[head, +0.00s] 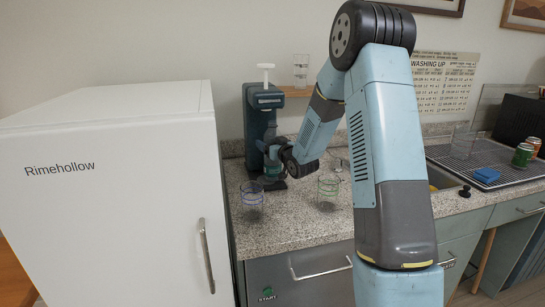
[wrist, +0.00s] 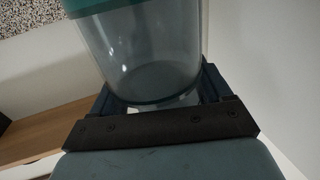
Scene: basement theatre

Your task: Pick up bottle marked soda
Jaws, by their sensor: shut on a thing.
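My gripper (head: 277,163) is beside the dark teal dispenser machine at the back of the counter. In the wrist view its jaws (wrist: 158,98) are shut around a clear, bottle-like vessel (wrist: 145,55) with a green-teal band near the picture's top. In the head view the vessel (head: 271,172) is small and partly hidden by the gripper and the machine. No "soda" marking is readable in either view, so I cannot tell whether it is the soda bottle.
A clear glass with blue rings (head: 252,200) and one with green rings (head: 328,192) stand on the speckled counter (head: 285,232). The dispenser machine (head: 262,115) is behind. A white fridge (head: 115,200) stands left. A drying mat with cans (head: 522,155) and a blue sponge (head: 487,175) is right.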

